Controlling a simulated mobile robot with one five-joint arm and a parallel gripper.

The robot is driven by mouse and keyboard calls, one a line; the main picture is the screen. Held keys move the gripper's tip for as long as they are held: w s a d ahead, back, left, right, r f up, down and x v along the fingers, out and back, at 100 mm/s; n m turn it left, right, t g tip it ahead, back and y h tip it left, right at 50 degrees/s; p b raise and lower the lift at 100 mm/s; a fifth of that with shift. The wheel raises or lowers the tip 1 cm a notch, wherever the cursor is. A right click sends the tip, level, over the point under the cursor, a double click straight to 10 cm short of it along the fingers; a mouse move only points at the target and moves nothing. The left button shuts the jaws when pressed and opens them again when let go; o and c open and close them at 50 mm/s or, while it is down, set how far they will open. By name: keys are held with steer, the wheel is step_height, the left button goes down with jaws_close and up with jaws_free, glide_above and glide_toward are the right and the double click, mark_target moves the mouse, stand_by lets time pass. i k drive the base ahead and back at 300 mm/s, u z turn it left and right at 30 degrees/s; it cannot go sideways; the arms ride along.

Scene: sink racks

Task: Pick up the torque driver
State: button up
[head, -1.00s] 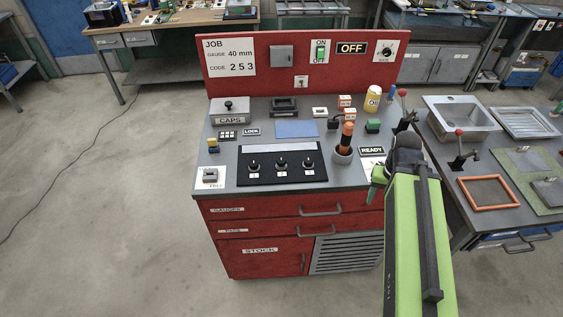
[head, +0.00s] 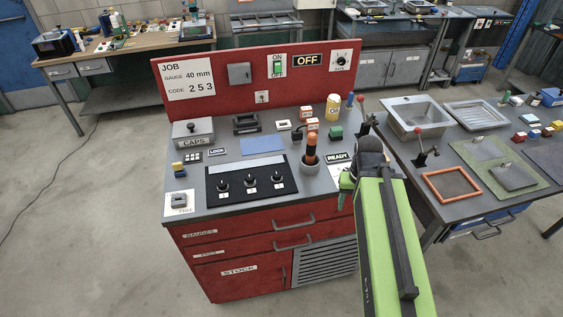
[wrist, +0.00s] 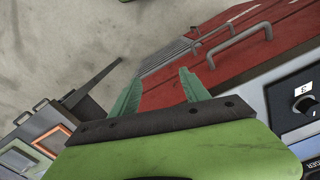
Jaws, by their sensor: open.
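The torque driver (head: 311,148) appears to be the tool with an orange and black handle. It stands upright in a round grey holder (head: 310,165) on the right part of the red bench's grey top. My gripper (wrist: 160,76) is open and empty in the wrist view, its two green fingers spread over the bench's red front and the floor. In the head view my gripper (head: 347,181) is at the bench's right front edge, right of and nearer than the driver, apart from it. My wrist partly hides the fingers there. The driver is not seen in the wrist view.
A black panel with knobs (head: 237,181) lies left of the holder. A yellow container (head: 333,107), a green block (head: 336,132) and a READY sign (head: 338,157) are close to the driver. A second bench with a sink (head: 416,117) and an orange frame (head: 452,185) stands to the right.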

mark_target(312, 136)
steer(key=u, duration=0.55)
steer(key=k, duration=0.1)
steer(key=u, duration=2.95)
steer(key=k, duration=1.15)
steer(key=z, duration=1.25)
steer(key=i, duration=1.05)
steer(key=u, duration=0.15)
